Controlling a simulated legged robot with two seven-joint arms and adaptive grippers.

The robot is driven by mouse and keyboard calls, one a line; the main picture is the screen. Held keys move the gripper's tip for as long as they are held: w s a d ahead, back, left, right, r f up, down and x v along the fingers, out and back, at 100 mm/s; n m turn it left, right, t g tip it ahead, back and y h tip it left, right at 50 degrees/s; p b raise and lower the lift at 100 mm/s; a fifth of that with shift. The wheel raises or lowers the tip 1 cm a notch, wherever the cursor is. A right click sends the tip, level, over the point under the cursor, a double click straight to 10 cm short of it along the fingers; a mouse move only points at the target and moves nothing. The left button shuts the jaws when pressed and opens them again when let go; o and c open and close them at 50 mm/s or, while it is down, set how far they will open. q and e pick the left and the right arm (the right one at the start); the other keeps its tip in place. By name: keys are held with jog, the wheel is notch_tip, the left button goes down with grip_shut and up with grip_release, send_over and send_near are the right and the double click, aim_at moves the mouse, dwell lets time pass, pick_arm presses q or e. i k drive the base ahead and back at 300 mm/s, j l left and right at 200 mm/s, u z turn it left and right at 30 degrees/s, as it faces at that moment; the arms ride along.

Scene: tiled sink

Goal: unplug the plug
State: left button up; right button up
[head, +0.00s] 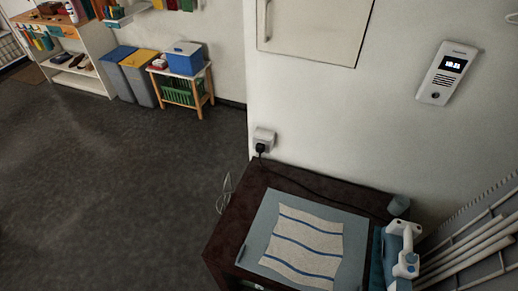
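A black plug (260,148) sits in a white wall socket (264,138) on the pale wall, just above the back left corner of a dark brown table. A dark cord (315,190) runs from the plug to the right along the table's back edge. It leads toward a white and blue appliance (405,248), which looks like an iron, at the table's right. Where the cord ends is hard to tell. Neither of my grippers shows in the head view.
The dark table (230,225) carries a grey-blue mat (262,215) with a striped cloth (305,245). A grey cup-like object (398,205) stands at its back right, near white bars (470,250). Open floor (130,190) lies left. A wall panel (440,72) hangs upper right.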

aim_at(259, 147)
jog(key=k+j, duration=0.1)
jog(key=j, duration=1.7)
jog(key=i+j+z, duration=0.1)
jog(key=i+j, duration=0.75)
